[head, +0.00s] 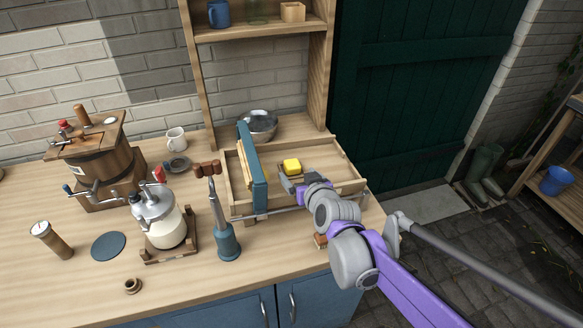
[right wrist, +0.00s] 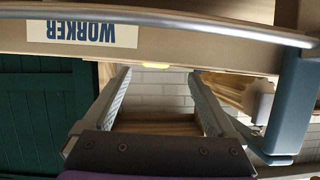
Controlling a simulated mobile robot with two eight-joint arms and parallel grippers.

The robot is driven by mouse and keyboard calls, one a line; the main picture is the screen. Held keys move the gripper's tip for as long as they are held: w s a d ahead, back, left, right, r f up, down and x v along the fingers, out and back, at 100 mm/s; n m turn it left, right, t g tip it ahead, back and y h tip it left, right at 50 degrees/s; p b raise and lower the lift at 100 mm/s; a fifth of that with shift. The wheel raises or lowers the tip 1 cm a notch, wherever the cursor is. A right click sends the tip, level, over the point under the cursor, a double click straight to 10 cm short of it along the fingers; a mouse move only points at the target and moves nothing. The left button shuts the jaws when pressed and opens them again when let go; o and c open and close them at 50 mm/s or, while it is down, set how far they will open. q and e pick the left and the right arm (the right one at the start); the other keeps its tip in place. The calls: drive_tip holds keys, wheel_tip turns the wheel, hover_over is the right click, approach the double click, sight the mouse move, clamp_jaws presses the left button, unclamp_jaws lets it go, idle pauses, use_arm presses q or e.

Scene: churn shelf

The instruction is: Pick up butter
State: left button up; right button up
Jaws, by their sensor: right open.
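The butter (head: 291,166) is a small yellow block in the shallow wooden tray (head: 338,162) of the butter worker, in the head view. In the right wrist view only a thin yellow strip of the butter (right wrist: 156,67) shows past the tray's edge. My right gripper (head: 288,182) is just in front of the butter, low over the front of the tray. In the right wrist view its two fingers (right wrist: 158,74) stand wide apart with nothing between them. Whether a finger touches the tray cannot be told. My left gripper is not in view.
A blue upright piece (head: 259,180) stands across the tray, left of the butter. A metal bar (right wrist: 100,13) runs along the tray's front, beside the WORKER label (right wrist: 82,32). A metal bowl (head: 259,124) stands behind. A blue-based plunger tool (head: 228,243) stands front left.

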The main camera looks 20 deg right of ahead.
sight(295, 168)
drive_tip(key=shift+d+x, duration=0.2)
drive_tip(key=shift+x, duration=1.45)
drive_tip(key=shift+d+x, duration=0.15)
drive_tip(key=shift+x, duration=1.5)
drive_tip(key=shift+c, duration=0.2)
drive_tip(key=c, duration=1.4)
